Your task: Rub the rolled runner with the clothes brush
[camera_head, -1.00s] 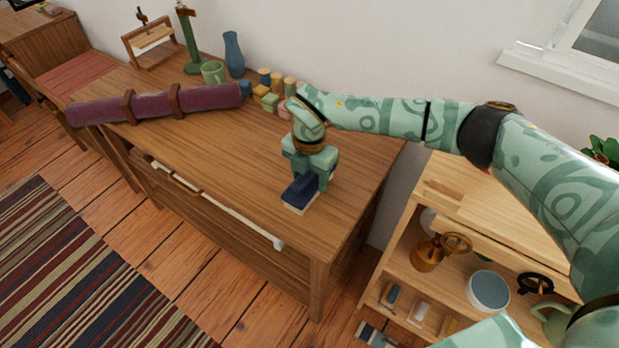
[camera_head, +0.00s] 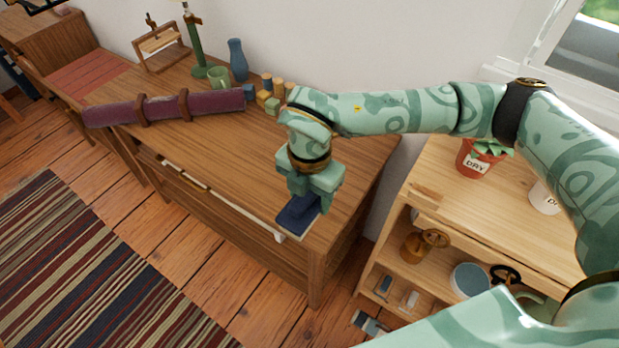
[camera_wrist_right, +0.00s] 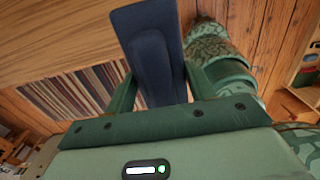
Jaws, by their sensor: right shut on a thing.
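The rolled runner (camera_head: 215,102) is a purple roll with two brown straps. My right gripper (camera_head: 313,194) is shut on the clothes brush (camera_head: 297,215), a flat dark blue block, near the right front corner of the dresser. The brush stands apart from the runner, to its right and nearer to me. In the right wrist view the brush (camera_wrist_right: 157,60) sits between both fingers (camera_wrist_right: 160,88). Its gap to the dresser top is hard to judge. My left gripper is not in view.
Small coloured blocks (camera_head: 267,97), a green mug (camera_head: 218,76), a blue vase (camera_head: 237,60) and a green stand (camera_head: 196,45) are behind the runner. A shelf unit (camera_head: 440,190) with a potted plant (camera_head: 475,160) stands right. The dresser top between brush and runner is clear.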

